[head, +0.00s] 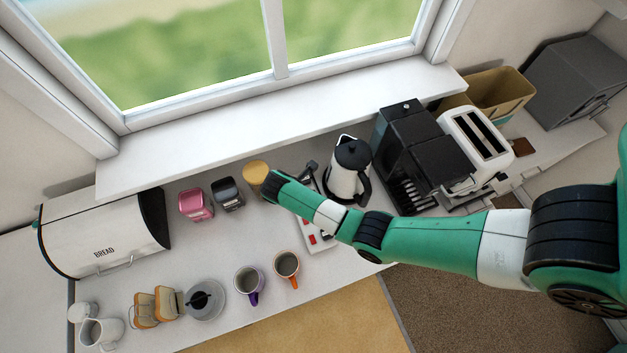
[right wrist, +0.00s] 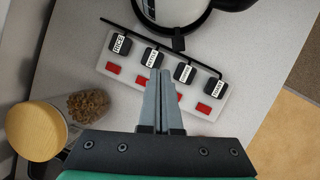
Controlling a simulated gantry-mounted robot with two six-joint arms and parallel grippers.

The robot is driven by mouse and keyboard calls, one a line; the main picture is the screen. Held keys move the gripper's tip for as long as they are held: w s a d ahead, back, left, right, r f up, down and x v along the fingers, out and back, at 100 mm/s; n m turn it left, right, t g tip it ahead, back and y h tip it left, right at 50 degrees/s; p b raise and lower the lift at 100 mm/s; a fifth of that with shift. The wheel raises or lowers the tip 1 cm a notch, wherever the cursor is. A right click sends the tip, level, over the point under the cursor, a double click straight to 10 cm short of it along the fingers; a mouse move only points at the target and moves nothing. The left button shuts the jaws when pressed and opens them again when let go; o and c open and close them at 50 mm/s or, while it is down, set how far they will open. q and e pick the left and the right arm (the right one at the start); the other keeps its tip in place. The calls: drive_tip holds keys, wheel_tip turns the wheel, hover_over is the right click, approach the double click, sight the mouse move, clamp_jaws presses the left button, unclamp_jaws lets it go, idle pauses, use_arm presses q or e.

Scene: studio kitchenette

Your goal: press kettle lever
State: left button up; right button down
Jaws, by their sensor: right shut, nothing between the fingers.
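The kettle (head: 345,180) is white with a black lid and black handle, upright on the counter in the head view. Its lower edge shows at the top of the right wrist view (right wrist: 178,14), with a small black tab (right wrist: 178,40) sticking out; I cannot tell if this is the lever. My right gripper (right wrist: 163,73) is shut and empty. Its fingertips appear over the labelled black plugs of a white power strip (right wrist: 210,107), short of the kettle in the picture. In the head view my right arm hides part of the strip, and the fingertips are not clear. My left gripper is not in view.
A jar with a yellow lid (right wrist: 35,132) is left of the gripper. A black coffee machine (head: 405,140) and white toaster (head: 475,150) stand right of the kettle. Pink (head: 195,205) and black canisters (head: 228,194) and two mugs (head: 249,280) are to the left.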

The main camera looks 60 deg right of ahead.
drive_tip(key=shift+g, duration=0.5)
drive_tip(key=s, duration=0.1)
drive_tip(key=s+f, duration=0.2)
drive_tip(key=shift+s+d+f, duration=0.15)
drive_tip(key=shift+d+f, duration=0.1)
drive_tip(key=shift+d, duration=0.1)
drive_tip(key=b+x, duration=0.5)
drive_tip(key=x, duration=0.1)
drive_tip(key=shift+f, duration=0.2)
drive_tip(key=shift+d+f, duration=0.2)
drive_tip(key=shift+f, duration=0.05)
